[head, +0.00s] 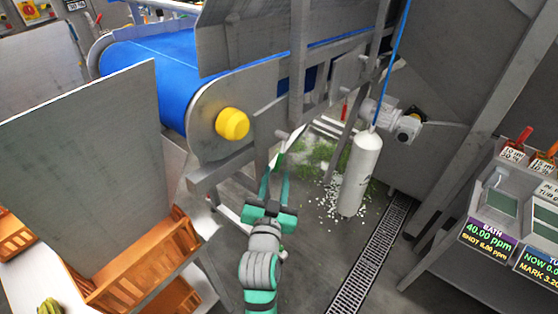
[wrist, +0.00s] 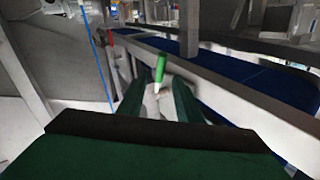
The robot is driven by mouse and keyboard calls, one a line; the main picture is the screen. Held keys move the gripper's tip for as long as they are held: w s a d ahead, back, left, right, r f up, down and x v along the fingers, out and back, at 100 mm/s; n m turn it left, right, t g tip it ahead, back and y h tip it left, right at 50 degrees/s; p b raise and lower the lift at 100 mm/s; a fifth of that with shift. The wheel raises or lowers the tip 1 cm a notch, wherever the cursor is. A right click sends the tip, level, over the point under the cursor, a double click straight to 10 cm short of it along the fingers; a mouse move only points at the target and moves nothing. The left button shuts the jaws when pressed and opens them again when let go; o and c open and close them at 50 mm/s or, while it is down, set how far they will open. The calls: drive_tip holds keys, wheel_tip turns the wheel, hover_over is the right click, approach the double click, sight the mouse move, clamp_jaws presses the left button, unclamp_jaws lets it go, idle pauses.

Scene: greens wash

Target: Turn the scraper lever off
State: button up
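A short green lever handle (wrist: 160,68) with a pale lower end stands upright on a grey mount in the wrist view. I take it to be the scraper lever, but no label is readable. My gripper (wrist: 158,90) is open, with one dark green finger on each side of the mount in that view. I cannot tell whether the fingers touch it. In the head view my gripper (head: 274,172) reaches under the conveyor frame with its fingers apart.
The blue conveyor belt (head: 165,65) and its yellow roller cap (head: 232,124) lie left of and above my gripper. A white cylinder (head: 360,175) hangs on a blue cord to the right. A floor drain (head: 372,260) and orange crates (head: 140,265) flank my arm.

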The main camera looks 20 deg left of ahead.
sight(279, 162)
drive_tip(key=w, duration=0.3)
drive_tip(key=w+a, duration=0.1)
drive_tip(key=w, duration=0.2)
drive_tip(key=shift+w+a, duration=0.15)
drive_tip(key=shift+w, duration=0.2)
drive_tip(key=shift+w, duration=0.15)
clamp_jaws()
